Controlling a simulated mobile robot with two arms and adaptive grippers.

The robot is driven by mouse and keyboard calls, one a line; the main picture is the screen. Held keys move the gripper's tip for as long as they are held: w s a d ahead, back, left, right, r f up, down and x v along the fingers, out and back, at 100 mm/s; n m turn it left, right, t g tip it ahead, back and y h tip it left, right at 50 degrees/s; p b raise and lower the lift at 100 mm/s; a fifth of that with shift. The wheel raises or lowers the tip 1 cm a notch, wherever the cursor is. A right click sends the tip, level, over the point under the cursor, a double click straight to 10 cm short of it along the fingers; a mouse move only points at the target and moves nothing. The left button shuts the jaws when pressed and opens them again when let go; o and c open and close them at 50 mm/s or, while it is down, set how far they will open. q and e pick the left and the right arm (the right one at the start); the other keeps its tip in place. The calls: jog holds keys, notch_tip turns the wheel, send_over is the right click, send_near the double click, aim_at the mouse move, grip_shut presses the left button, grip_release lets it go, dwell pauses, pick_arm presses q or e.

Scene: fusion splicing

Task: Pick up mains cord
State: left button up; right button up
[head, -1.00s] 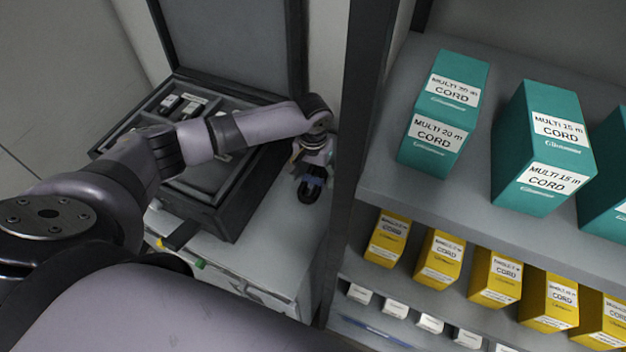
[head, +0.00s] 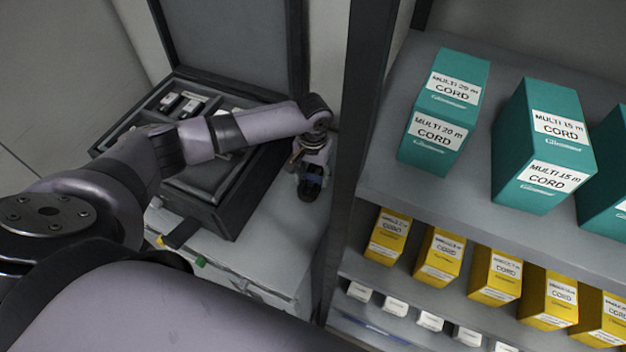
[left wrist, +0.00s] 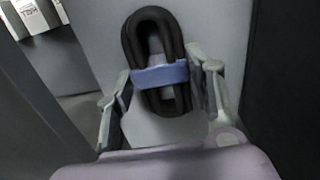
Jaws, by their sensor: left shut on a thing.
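The mains cord (left wrist: 150,35) is a coiled black cord with a blue band (left wrist: 160,75) around its middle. In the left wrist view it lies between the two fingers of my left gripper (left wrist: 163,98), which is shut on it. In the head view the left gripper (head: 312,178) is over the light work surface beside the open case, and the dark cord (head: 309,191) shows at its fingertips. The arm hides part of the gripper there. I cannot tell whether the cord is lifted off the surface. My right gripper is not in view.
The open dark case (head: 235,215), with small items in its compartments, stands left of the gripper. A shelf unit (head: 350,130) rises close on the right, with teal cord boxes (head: 445,110) above yellow ones (head: 440,258). Bare work surface (head: 275,225) lies in front of the gripper.

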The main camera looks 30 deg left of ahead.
pick_arm(q)
jog(key=shift+c, duration=1.2)
jog(key=shift+r, duration=0.1)
